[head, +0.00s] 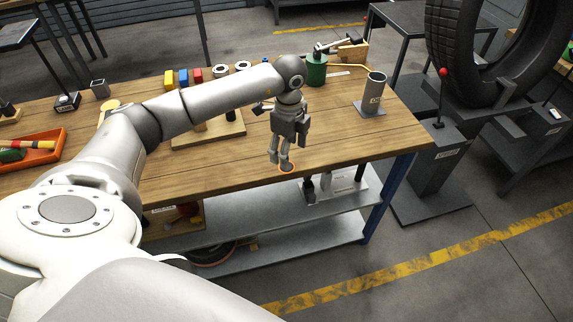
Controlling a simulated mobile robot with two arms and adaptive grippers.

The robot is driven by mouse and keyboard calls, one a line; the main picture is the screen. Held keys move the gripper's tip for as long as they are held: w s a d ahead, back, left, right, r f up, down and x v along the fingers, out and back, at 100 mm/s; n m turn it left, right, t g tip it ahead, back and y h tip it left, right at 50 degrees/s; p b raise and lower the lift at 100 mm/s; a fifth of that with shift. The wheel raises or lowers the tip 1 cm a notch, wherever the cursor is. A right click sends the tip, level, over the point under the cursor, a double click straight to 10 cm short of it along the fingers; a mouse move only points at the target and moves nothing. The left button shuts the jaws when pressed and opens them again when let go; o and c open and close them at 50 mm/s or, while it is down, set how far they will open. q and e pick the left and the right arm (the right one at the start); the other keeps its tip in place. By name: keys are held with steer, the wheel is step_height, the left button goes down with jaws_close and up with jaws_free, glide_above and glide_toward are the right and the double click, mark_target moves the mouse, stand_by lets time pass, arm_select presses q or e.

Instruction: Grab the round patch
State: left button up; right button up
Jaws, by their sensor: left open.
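The round patch (288,171), a small dark disc with an orange rim, lies flat near the front edge of the wooden workbench (222,176). My left gripper (279,162) points down right over it, with its fingers open. The fingertips are at or just above the patch and hide part of it. I cannot tell whether they touch it. My right gripper is not in view.
A grey cup on a plate (373,95) stands at the bench's right end. A green pot (316,70) and a wooden board (208,132) are farther back. An orange tray (32,148) lies left. A tyre (480,50) stands on a machine beyond the bench.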

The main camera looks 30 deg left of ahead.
arm_select(q)
steer(key=f, duration=0.2)
steer(key=f+p, duration=0.1)
steer(key=f, duration=0.2)
steer(key=shift+w+a+f+p, duration=0.25)
steer(key=shift+f+p, duration=0.05)
steer(key=shift+p, duration=0.1)
steer(key=shift+f, duration=0.25)
steer(key=shift+f, duration=0.2)
steer(key=shift+c, duration=0.2)
steer(key=shift+s, duration=0.1)
steer(key=c, duration=0.5)
steer(key=shift+c, duration=0.9)
